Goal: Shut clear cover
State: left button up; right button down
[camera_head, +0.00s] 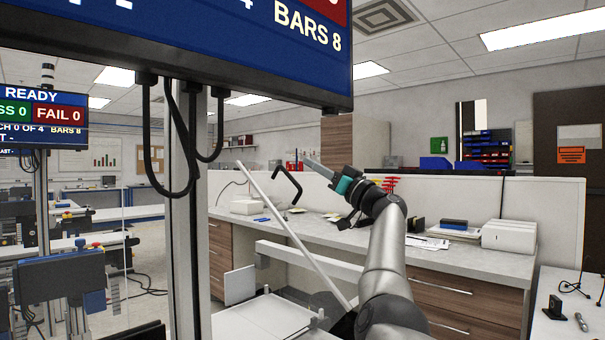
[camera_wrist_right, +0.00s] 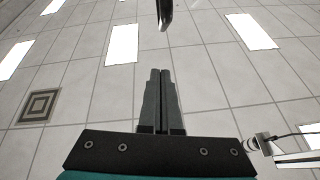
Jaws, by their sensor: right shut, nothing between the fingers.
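The clear cover shows mainly as a pale, slanting edge (camera_head: 290,232) in the head view. It stands tilted up, open, above a white surface; its clear panel is hard to make out. A black bent handle (camera_head: 289,178) is beside this edge. My right gripper (camera_head: 307,161) is raised near the handle, with its fingers pointing up and left; I cannot tell if they touch it. In the right wrist view its fingers (camera_wrist_right: 160,72) are together and empty, pointing at the ceiling. A dark bar end (camera_wrist_right: 164,14) is ahead of the fingertips. My left gripper is out of view.
A large display (camera_head: 215,40) hangs at the upper left on a metal post (camera_head: 189,230), with black cables looping below. A counter (camera_head: 470,256) with drawers, papers and boxes stands behind my right arm. A white surface (camera_head: 262,318) lies below the cover.

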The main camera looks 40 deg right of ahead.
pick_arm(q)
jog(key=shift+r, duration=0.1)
pick_arm(e)
jog(key=shift+w+a+f, duration=0.3)
jog(key=shift+w+f, duration=0.4)
jog(key=shift+w, duration=0.05)
jog(key=shift+w+a+f, duration=0.25)
jog(key=shift+w+f, duration=0.45)
jog(key=shift+w, duration=0.05)
